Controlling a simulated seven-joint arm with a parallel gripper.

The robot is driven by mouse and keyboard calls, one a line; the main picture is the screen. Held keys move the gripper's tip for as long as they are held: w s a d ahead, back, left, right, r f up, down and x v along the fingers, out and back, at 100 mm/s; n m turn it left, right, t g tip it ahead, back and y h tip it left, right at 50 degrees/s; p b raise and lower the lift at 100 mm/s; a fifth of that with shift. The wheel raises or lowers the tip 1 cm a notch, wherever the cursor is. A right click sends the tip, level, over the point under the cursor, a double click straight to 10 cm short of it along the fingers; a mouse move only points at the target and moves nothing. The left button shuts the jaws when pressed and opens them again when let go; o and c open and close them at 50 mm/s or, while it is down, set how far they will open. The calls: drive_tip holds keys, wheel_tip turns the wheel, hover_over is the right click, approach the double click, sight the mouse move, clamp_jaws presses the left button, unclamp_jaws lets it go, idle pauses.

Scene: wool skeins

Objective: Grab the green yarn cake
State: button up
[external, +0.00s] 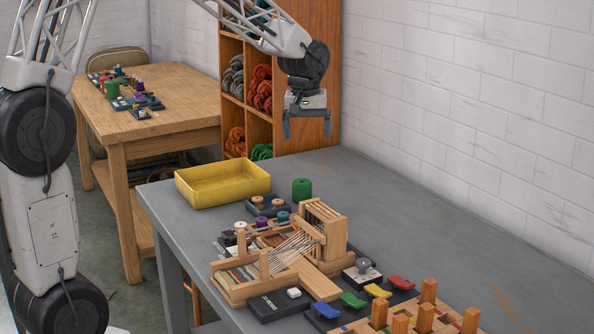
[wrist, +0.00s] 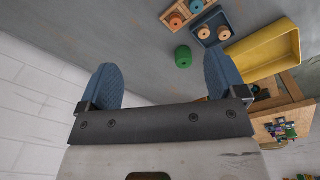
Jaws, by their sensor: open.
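The green yarn cake (external: 302,188) is a short upright cylinder standing on the grey table, between the yellow tray and the wooden loom. It also shows in the wrist view (wrist: 183,57), in the upper middle, beyond my fingertips. My gripper (external: 307,127) is open and empty, high above the table near its far edge. In the wrist view its two blue fingers (wrist: 160,82) are spread wide apart with nothing between them. The gripper is well apart from the yarn cake.
A yellow tray (external: 223,196) stands left of the yarn cake. A dark tray of spools (external: 267,207) and a wooden loom (external: 290,250) are in front of it. Shelves (external: 261,129) with wool skeins stand behind. The table's right side (external: 440,230) is mostly clear.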

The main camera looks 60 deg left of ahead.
drive_tip(key=w+a+f+n, duration=0.3)
drive_tip(key=w+a+f, duration=0.35)
drive_tip(key=a, duration=0.35)
drive_tip(key=n+g, duration=0.1)
drive_tip(key=n, duration=0.2)
hover_over(302, 182)
drive_tip(key=f, duration=1.1)
drive_tip(key=shift+a, duration=0.25)
drive_tip(key=shift+f, duration=1.3)
drive_tip(key=shift+w+d+f, duration=0.1)
drive_tip(key=shift+f, duration=2.5)
drive_tip(key=c, duration=1)
drive_tip(key=shift+r, duration=0.1)
